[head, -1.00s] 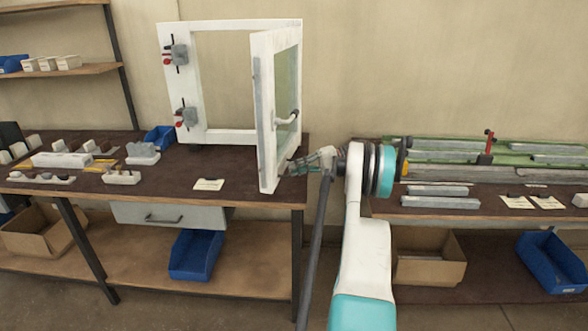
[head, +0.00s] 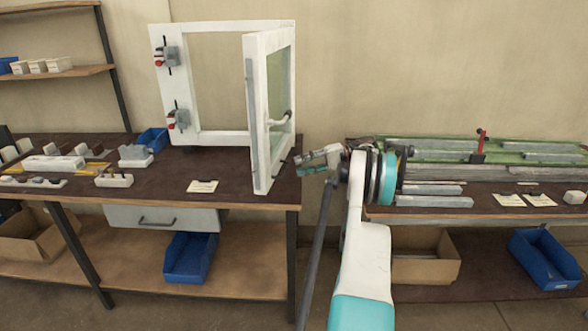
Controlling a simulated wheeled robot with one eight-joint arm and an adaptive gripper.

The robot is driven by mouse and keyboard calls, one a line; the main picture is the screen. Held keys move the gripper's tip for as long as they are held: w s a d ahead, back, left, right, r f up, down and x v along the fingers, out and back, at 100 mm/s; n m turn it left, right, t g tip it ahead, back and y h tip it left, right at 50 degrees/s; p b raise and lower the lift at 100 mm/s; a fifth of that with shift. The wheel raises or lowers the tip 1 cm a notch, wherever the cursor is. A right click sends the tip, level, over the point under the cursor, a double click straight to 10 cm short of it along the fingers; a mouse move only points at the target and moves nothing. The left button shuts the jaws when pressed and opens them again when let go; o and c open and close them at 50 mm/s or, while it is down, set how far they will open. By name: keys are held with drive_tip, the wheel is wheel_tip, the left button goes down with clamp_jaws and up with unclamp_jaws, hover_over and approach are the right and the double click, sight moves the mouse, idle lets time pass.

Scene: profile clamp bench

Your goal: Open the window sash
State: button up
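The white window frame (head: 158,90) stands upright on the back of the left bench. Its glazed sash (head: 257,120) is swung well out from the frame toward me, hinged at the right side. The white handle (head: 279,119) is on the sash's right-hand face. My gripper (head: 300,164) is just right of the sash's lower part, pointing left, with two fingers apart and nothing between them. A narrow gap seems to separate it from the sash; depth is hard to judge.
Grey clamps (head: 178,117) sit on the frame's left side. A paper card (head: 202,186) and small parts lie on the left bench (head: 235,190). The right bench (head: 400,212) holds metal profiles (head: 434,202) close by my arm. A floor gap separates the benches.

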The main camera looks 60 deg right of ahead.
drive_tip(key=shift+v, duration=1.2)
